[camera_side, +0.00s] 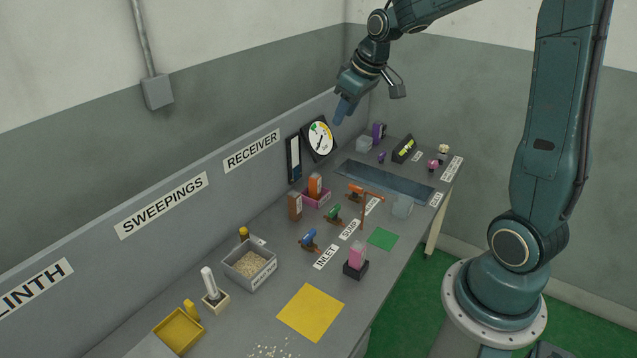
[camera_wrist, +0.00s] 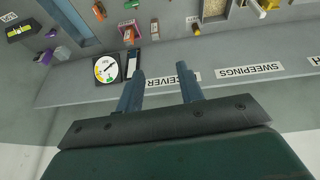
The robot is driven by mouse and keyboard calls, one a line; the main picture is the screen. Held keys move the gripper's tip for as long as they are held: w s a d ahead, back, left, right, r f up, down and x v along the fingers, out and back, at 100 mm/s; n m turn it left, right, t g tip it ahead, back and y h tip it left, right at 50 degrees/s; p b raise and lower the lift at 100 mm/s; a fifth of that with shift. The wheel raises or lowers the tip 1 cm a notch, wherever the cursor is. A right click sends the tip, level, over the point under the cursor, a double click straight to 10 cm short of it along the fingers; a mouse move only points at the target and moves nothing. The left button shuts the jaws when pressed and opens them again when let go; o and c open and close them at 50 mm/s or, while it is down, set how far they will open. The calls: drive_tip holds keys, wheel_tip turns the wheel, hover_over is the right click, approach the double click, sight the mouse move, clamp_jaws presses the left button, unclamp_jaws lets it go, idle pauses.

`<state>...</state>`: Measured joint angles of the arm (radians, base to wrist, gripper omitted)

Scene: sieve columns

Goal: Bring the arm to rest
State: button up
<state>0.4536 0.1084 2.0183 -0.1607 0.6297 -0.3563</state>
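My gripper (camera_side: 341,112) hangs in the air high above the back of the bench, near the round dial gauge (camera_side: 319,138). In the wrist view my gripper (camera_wrist: 161,80) shows two blue fingers standing apart. Nothing is between them, and only the back panel with its RECEIVER label shows behind. In the side view the fingers overlap and the gap cannot be seen. My gripper touches nothing visible.
The bench holds a grey tray of grains (camera_side: 249,265), a yellow tray (camera_side: 178,330), a yellow mat (camera_side: 310,311), a pink block on a black base (camera_side: 356,258) and coloured valves (camera_side: 334,213). The upright back panel (camera_side: 190,205) runs along the wall. The air around my gripper is free.

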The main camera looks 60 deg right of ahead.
drive_tip(key=s+a+r, duration=0.2)
drive_tip(key=s+a, duration=0.5)
drive_tip(key=s, duration=0.4)
drive_tip(key=s+a+r+t, duration=0.1)
drive_tip(key=s+a+r, duration=0.1)
drive_tip(key=s+a, duration=0.6)
drive_tip(key=shift+s+a+r+y, duration=0.15)
drive_tip(key=shift+s+r+y, duration=0.2)
drive_tip(key=shift+s, duration=1.05)
